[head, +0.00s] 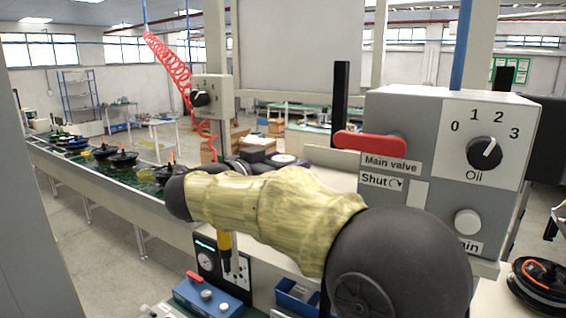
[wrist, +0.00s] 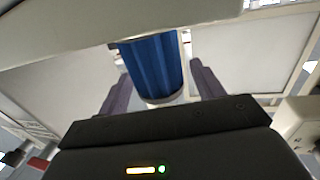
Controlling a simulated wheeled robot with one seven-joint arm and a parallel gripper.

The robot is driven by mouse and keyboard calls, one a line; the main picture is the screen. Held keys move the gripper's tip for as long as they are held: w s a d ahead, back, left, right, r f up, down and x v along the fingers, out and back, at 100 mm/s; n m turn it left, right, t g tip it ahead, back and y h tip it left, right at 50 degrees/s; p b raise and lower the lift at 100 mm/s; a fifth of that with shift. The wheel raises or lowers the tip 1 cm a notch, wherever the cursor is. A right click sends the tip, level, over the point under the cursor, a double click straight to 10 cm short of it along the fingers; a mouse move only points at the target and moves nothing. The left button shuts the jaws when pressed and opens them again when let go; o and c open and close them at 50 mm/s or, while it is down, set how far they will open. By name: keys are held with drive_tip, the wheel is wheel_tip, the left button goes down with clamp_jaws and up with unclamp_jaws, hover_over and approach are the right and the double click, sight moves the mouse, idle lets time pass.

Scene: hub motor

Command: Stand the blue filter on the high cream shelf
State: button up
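The blue filter (wrist: 153,60) shows in the wrist view as a ribbed blue cylinder with a pale end cap, leaning slightly in the picture. My gripper (wrist: 159,68) has its two dark fingers spread, one on each side of the filter's lower part, with visible gaps beside the pale cap. I cannot tell how deep the filter sits between them. A cream slab (wrist: 60,28), perhaps the high cream shelf, crosses the top of the wrist view and hides the filter's far end. In the head view my arm hides the gripper, and I cannot make out the filter.
A grey control box (head: 440,190) with a red valve handle (head: 370,143) and an oil dial stands close to my arm at right. A conveyor (head: 110,185) carrying dark hub parts runs along the left. A blue tester (head: 207,296) sits low in front. A red coiled hose (head: 168,68) hangs behind.

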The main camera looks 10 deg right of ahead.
drive_tip(key=b+v, duration=0.4)
drive_tip(key=v, duration=0.8)
drive_tip(key=shift+b, duration=0.4)
drive_tip(key=shift+w+r, duration=0.1)
drive_tip(key=shift+w, duration=0.05)
